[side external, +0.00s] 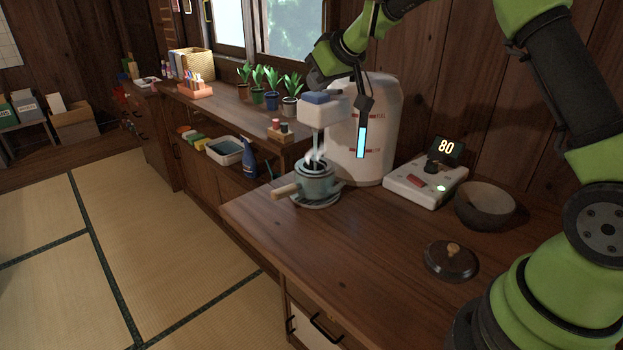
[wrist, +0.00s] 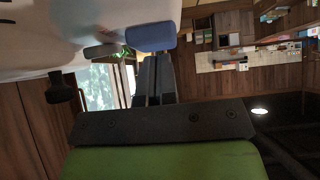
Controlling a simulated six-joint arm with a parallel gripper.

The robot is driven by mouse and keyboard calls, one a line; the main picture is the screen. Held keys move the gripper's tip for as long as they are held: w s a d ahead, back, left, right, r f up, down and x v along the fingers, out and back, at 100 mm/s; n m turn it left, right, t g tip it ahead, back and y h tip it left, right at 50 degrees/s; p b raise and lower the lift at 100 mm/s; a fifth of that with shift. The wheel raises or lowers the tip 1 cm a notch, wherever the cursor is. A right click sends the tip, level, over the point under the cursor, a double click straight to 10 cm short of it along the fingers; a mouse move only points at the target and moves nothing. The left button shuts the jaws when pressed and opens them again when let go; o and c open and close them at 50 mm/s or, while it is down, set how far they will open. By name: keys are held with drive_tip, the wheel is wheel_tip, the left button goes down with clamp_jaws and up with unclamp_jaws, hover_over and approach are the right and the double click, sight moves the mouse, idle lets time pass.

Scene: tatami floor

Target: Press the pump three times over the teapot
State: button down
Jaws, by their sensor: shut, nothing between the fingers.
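The white pump dispenser (side external: 385,125) stands at the back of the counter, with a blue pump button (side external: 318,97) on its head. In the wrist view the blue button (wrist: 151,37) shows just beyond my fingertips; I cannot tell whether they touch it.
A scale-like device (side external: 420,185) with a display reading 80 stands right of the dispenser. A dark bowl (side external: 485,205) and a round dark lid (side external: 451,260) lie farther right. Potted plants (side external: 271,88) and a spray bottle (side external: 249,158) stand to the left.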

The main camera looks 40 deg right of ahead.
drive_tip(key=shift+f, duration=0.6)
drive_tip(key=shift+r, duration=1.3)
wheel_tip(320, 180, up, 6)
idle(0.3)
